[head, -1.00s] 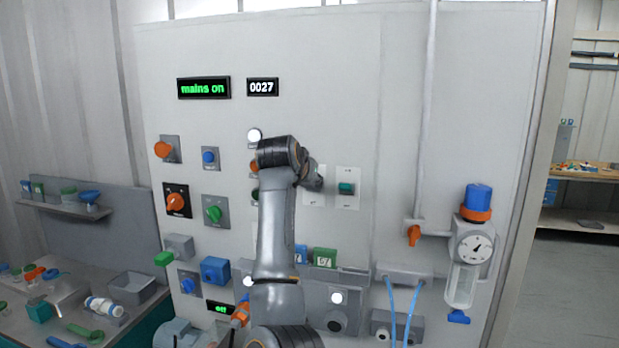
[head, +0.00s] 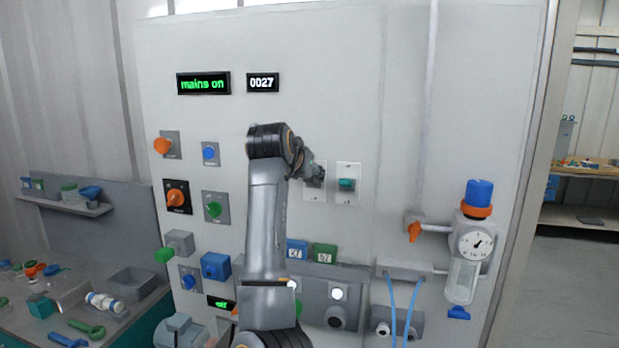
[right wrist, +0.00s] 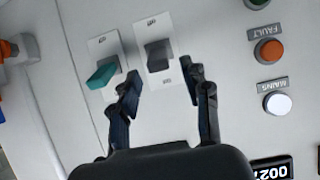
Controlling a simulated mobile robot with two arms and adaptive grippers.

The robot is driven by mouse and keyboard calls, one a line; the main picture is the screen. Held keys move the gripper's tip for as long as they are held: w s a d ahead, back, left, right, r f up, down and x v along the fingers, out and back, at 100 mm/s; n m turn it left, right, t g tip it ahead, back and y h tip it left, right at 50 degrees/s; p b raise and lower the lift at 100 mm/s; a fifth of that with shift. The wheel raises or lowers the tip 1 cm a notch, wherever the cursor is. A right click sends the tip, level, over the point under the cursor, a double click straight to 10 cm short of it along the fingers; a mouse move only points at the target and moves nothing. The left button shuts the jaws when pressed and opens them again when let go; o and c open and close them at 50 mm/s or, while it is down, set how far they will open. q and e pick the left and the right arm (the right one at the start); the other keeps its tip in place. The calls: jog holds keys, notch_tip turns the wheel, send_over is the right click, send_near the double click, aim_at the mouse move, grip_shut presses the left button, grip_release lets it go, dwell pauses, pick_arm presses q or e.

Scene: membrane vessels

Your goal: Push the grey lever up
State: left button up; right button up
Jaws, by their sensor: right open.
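The grey lever (right wrist: 158,54) stands out from a white plate with small labels at both ends, in the right wrist view. Whether it is tilted up or down is hard to tell. My right gripper (right wrist: 166,80) is open and empty, with its fingertips close to the lever and just short of it in the picture; I see no contact. In the head view my right gripper (head: 314,176) is in front of the lever's plate (head: 312,194) and hides the lever. My left gripper is not in view.
A teal lever (right wrist: 103,75) on its own plate sits right beside the grey one; it also shows in the head view (head: 346,184). An orange fault lamp (right wrist: 268,50) and a lit white mains lamp (right wrist: 277,103) are on the other side. The panel displays "mains on" (head: 203,84).

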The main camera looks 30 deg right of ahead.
jog(key=v, duration=0.8)
